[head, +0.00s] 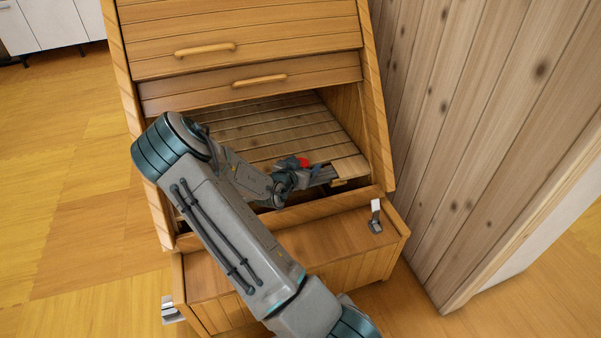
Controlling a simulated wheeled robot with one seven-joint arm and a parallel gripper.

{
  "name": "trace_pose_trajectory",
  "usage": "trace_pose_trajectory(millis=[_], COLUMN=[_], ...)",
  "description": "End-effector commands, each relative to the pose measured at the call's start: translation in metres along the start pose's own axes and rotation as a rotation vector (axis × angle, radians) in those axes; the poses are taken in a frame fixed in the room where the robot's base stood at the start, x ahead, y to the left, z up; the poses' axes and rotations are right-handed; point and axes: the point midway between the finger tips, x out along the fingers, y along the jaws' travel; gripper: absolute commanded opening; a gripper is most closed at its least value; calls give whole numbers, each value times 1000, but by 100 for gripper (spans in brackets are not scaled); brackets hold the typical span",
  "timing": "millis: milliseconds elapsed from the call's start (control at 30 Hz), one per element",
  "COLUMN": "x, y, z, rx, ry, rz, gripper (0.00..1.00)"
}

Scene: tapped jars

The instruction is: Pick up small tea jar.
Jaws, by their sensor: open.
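My arm reaches from the bottom of the head view into the open compartment of a wooden cabinet (270,120). My gripper (330,175) is open, low over the compartment's slatted floor near its front right. A small red and blue patch (303,162) shows right at the gripper; I cannot tell whether it is part of the gripper or a separate thing. A small yellowish piece (338,182) shows just below the fingertips, too small to identify. No tea jar can be clearly made out; my arm hides part of the compartment.
Wooden fronts with handles (205,49) are above the opening. The compartment's side walls and front edge surround my gripper closely. A lower wooden box front (330,237) with a metal latch (376,217) juts forward. A plank wall (480,120) stands at right; open floor (70,210) lies left.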

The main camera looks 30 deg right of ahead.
Motion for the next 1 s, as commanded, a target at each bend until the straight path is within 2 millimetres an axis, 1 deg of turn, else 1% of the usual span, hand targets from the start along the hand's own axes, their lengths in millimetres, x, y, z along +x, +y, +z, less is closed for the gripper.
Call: trace_pose_trajectory(millis=[33, 67, 100, 167, 200, 233, 300, 667, 700, 733, 767, 867, 1000], x=[0, 0, 0, 0, 0, 0, -1, -2, -2, -3, -4, -7, -15], y=[0, 0, 0, 0, 0, 0, 0, 0, 0, 0, 0, -1, -1], z=[0, 0, 0, 0, 0, 0, 0, 0, -2, -4, -6, -18, -45], rx=[0, 0, 0, 0, 0, 0, 0, -1, -1, -1, 0, 1, 3], ry=[0, 0, 0, 0, 0, 0, -1, -5, -5, -5, -5, -3, 0], rz=[0, 0, 0, 0, 0, 0, 0, 0, -1, -1, -1, -1, -2], gripper=[72, 63, 52, 36, 24, 18, 16, 16, 11, 11, 6, 6, 6])
